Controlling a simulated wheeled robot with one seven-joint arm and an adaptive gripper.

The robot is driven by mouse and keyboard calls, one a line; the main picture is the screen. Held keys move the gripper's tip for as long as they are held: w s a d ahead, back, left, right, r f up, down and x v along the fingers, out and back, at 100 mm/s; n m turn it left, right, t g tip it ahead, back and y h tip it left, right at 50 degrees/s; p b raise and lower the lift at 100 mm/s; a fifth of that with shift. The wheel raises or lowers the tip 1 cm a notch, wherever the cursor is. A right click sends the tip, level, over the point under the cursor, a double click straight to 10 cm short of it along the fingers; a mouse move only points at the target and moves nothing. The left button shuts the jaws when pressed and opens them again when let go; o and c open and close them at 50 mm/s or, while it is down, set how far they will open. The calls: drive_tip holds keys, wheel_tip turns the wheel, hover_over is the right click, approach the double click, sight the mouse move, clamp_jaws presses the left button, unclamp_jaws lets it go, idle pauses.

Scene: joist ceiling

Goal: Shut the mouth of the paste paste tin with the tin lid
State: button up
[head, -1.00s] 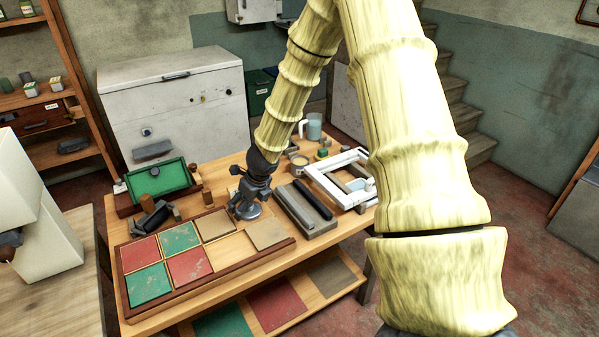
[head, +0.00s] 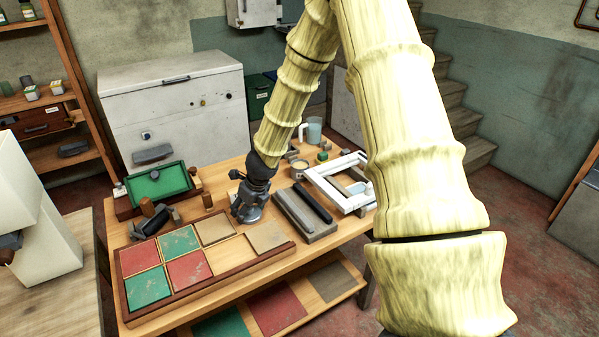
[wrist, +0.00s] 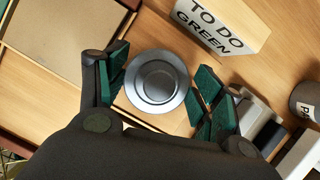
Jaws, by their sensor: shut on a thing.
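My gripper (wrist: 158,84) has its green-padded fingers on both sides of the tin lid (wrist: 158,82), a round grey metal disc with raised rings. It is shut on the lid. In the head view my gripper (head: 247,214) is low over the worktable, behind the tile tray, and mostly hides the lid. I cannot tell whether the lid touches the table. The paste tin (head: 299,165) appears as a small open tin with a pale inside, farther back and right of my gripper. In the wrist view, a grey tin marked "P" (wrist: 306,102) at the right edge appears to be the same tin.
A "TO DO GREEN" block (wrist: 222,28) stands close to the lid. A grey slab with a dark bar (head: 303,217) lies right of my gripper, and a white frame (head: 322,187) beyond it. The tile tray (head: 128,243) is in front. A jug (head: 314,130) stands at the back.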

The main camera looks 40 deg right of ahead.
drive_tip(key=shift+r+p, duration=1.8)
drive_tip(key=shift+p, duration=0.05)
wheel_tip(320, 180, up, 5)
drive_tip(key=p, duration=0.5)
